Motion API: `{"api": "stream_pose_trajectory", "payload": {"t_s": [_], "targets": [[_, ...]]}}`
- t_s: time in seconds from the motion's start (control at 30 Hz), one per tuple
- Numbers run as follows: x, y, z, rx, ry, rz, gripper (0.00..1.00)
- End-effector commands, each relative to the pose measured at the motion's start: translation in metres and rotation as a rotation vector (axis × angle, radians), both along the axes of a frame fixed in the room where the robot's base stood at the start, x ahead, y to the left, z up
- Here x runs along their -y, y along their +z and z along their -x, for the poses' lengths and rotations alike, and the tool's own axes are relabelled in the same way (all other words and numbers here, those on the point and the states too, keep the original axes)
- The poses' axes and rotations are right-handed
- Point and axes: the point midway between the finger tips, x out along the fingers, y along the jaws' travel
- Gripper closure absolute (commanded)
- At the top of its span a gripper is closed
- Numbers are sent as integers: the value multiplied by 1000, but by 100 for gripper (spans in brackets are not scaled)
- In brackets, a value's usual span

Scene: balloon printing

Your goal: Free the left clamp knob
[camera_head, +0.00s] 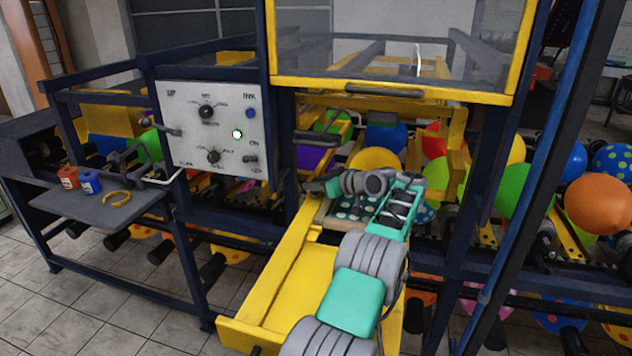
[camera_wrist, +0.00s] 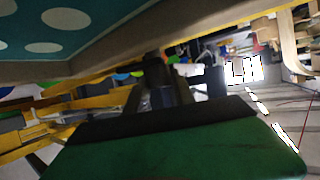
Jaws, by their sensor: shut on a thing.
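The teal printing plate with pale spots (camera_head: 368,209) lies in its frame on the pulled-out yellow drawer (camera_head: 262,290). It also fills the upper left of the wrist view (camera_wrist: 45,30), close and tilted. My gripper (camera_head: 322,187) lies low at the plate's left end, reaching leftward from my wrist. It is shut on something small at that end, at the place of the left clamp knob. The knob itself is hidden by the gripper and does not show clearly in either view. In the wrist view, dark parts near the centre are blurred.
A raised clear guard with a yellow frame (camera_head: 390,98) hangs above the drawer. The control panel (camera_head: 185,140) stands to the left. A side shelf (camera_head: 95,207) bears red and blue cups and a yellow ring. Balloons (camera_head: 598,203) crowd behind and to the right.

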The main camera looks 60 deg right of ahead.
Motion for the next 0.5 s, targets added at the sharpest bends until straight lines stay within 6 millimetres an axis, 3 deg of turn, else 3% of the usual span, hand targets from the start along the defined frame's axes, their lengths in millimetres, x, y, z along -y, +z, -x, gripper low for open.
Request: {"api": "stream_pose_trajectory", "payload": {"t_s": [0.17,0.2,0.43,0.5], "targets": [[-1,-1,-1,0,2,-1,100],[-1,-1,-1,0,2,-1,66],[0,0,0,0,0,-1,48],[0,0,0,0,-1,-1,48]]}}
